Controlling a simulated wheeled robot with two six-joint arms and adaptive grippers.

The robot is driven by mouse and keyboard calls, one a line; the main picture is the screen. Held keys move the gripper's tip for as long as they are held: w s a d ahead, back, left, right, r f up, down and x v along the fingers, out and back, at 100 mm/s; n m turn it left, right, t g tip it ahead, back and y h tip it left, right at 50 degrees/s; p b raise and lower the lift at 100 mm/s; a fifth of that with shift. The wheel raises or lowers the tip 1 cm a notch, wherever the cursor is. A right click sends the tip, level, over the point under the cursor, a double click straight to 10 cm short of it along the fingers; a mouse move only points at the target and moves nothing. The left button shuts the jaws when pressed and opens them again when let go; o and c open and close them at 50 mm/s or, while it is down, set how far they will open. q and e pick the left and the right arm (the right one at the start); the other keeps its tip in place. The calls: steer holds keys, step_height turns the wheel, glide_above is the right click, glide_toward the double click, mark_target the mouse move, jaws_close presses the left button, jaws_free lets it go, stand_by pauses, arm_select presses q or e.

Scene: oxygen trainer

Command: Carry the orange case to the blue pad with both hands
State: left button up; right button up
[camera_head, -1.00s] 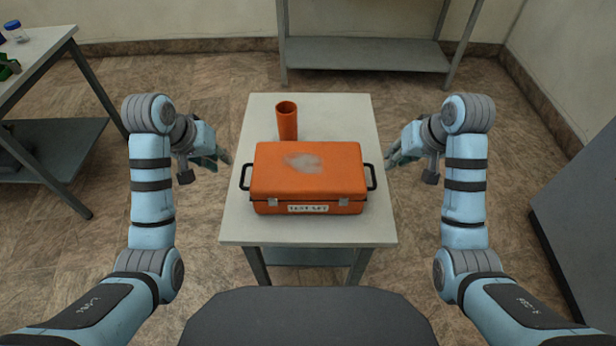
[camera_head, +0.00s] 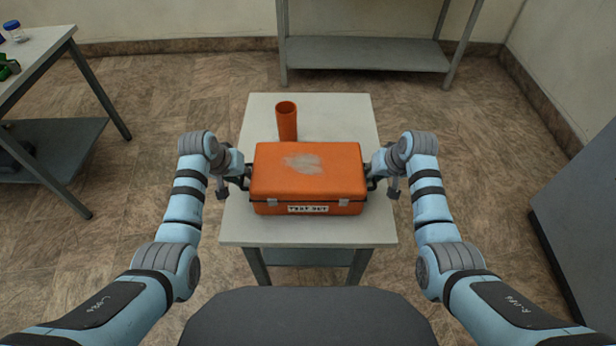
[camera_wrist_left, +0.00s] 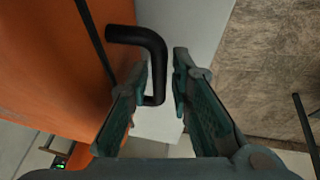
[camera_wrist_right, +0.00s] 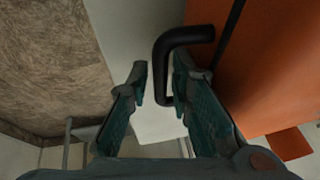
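The orange case (camera_head: 308,172) with a "TEST SET" label rests on a small light table (camera_head: 310,232). It has a black handle on each side. My left gripper (camera_head: 244,172) is at the case's left side; in the left wrist view its fingers (camera_wrist_left: 168,85) are apart, with the left black handle (camera_wrist_left: 152,55) between them. My right gripper (camera_head: 372,172) is at the right side; in the right wrist view its fingers (camera_wrist_right: 157,85) are apart, with the right handle (camera_wrist_right: 170,60) between them. Neither is closed on its handle. I see no blue pad in any view.
An orange cylinder (camera_head: 287,122) stands on the table just behind the case. A side table (camera_head: 40,50) with a blue-capped jar (camera_head: 14,31) is at the far left. A grey shelf (camera_head: 366,54) stands at the back, and a dark grey cabinet (camera_head: 580,220) at the right.

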arm_select(q)
jaws_close()
arm_select(e)
jaws_close()
arm_select(q)
steer(key=shift+r, duration=0.1)
arm_select(e)
steer(key=shift+r, duration=0.1)
